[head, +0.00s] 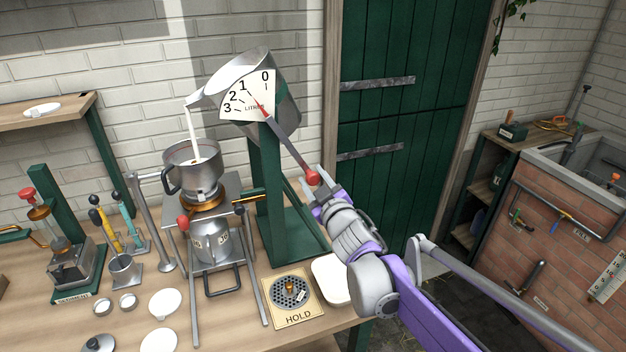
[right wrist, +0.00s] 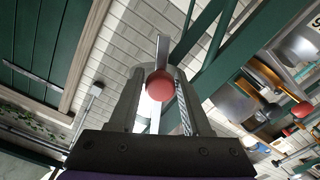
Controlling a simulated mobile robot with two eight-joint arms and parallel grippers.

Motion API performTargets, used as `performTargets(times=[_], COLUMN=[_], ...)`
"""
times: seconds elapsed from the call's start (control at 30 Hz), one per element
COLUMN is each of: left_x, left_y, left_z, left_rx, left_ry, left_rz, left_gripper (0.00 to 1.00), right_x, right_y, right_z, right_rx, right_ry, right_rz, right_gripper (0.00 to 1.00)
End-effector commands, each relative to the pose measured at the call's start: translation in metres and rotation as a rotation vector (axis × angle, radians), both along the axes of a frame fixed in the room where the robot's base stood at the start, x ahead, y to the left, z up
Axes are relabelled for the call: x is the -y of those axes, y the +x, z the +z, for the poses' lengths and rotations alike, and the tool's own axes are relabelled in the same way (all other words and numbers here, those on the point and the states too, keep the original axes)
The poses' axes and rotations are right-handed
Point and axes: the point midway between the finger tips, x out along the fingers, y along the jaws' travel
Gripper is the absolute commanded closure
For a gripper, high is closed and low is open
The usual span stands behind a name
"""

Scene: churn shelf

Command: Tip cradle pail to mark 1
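The metal cradle pail (head: 285,112) is tilted left on a green stand (head: 268,180). A white stream (head: 192,130) runs from its spout into a steel pot (head: 178,180) below. Its dial (head: 240,104) is marked 0 to 3; the short red pointer aims up-left, roughly toward 1, though its exact reading is hard to tell. A metal lever (head: 290,146) runs down to a red knob (head: 313,178). My right gripper (head: 322,182) has its fingers apart on either side of the knob, also seen in the right wrist view (right wrist: 160,86). My left gripper is out of view.
The pot sits on a metal frame above a lidded can (head: 212,242). A HOLD plate (head: 293,318) and a white dish (head: 332,280) lie on the wooden bench (head: 225,335). Tools in a cup (head: 125,270) and a green-based press (head: 72,270) stand left. A green door (head: 410,100) is behind.

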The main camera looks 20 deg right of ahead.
Motion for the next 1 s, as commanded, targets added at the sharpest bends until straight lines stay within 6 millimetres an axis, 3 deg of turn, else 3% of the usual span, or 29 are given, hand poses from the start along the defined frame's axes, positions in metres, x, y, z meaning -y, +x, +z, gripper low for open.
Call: performTargets(times=[0.03, 0.1, 0.47, 1.0], left_x=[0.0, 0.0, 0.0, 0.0], left_y=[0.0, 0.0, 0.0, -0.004], left_z=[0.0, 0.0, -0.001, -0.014], left_rx=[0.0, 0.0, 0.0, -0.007], left_ry=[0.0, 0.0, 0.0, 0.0], left_rz=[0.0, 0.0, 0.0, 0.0], left_gripper=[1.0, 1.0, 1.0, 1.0], right_x=[0.0, 0.0, -0.001, 0.003], right_y=[0.0, 0.0, -0.004, -0.091], right_z=[0.0, 0.0, 0.0, 0.0], right_rx=[0.0, 0.001, 0.001, 0.001], right_ry=[0.0, 0.0, -0.001, -0.001], right_rz=[0.0, 0.0, 0.002, 0.0], right_gripper=[0.4, 0.3, 0.3, 0.3])
